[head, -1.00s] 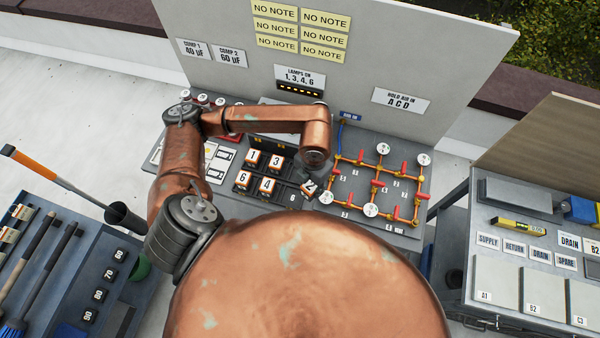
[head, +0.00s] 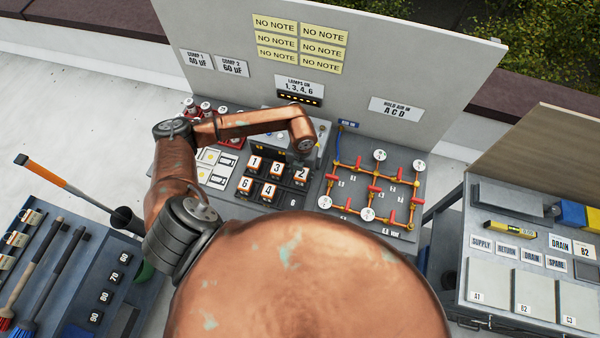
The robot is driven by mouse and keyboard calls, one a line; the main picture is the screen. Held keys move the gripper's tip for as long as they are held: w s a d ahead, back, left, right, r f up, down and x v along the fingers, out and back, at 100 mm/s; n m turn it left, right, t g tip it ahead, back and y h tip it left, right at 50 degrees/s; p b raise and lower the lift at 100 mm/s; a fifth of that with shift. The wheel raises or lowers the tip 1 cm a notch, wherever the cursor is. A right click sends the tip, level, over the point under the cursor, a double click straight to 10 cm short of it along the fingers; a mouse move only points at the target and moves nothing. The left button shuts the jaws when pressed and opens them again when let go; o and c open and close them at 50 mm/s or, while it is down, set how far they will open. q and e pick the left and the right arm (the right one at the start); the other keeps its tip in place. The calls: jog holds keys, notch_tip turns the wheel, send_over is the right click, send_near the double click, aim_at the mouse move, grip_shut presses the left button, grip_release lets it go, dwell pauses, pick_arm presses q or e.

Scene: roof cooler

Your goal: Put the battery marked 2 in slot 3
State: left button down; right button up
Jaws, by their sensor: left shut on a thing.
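The battery marked 2 (head: 302,173) is a white-faced block with orange edges. It is at the right end of the back row of the dark battery rack (head: 292,202), beside battery 3 (head: 277,168). My left gripper (head: 303,161) points down over it, mostly hidden by my wrist, and is shut on it. The battery stands about in line with its neighbours; whether it is fully seated or just above the slot I cannot tell. The slot label there is hidden. The front right slot looks empty. My right gripper is not in view.
Batteries 1 (head: 254,163), 6 (head: 245,184) and 4 (head: 268,191) fill other slots. A pipe frame with gauges and red valves (head: 375,188) stands close on the right. The upright panel (head: 400,60) rises behind. My arm covers the near middle.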

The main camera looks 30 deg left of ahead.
aim_at(300, 174)
pick_arm(q)
jog(key=shift+w+a+f, duration=0.35)
jog(key=shift+f, duration=0.2)
jog(key=shift+w+a+f, duration=0.3)
jog(key=shift+w+f, duration=0.05)
jog(key=shift+f, duration=0.2)
notch_tip(300, 174, down, 3)
jog(key=shift+w+a+r+p, duration=0.1)
jog(key=shift+w+p, duration=0.05)
jog(key=shift+p, duration=0.75)
jog(key=shift+f, duration=0.35)
jog(key=shift+f, duration=0.15)
jog(key=c, duration=1.3)
grip_release()
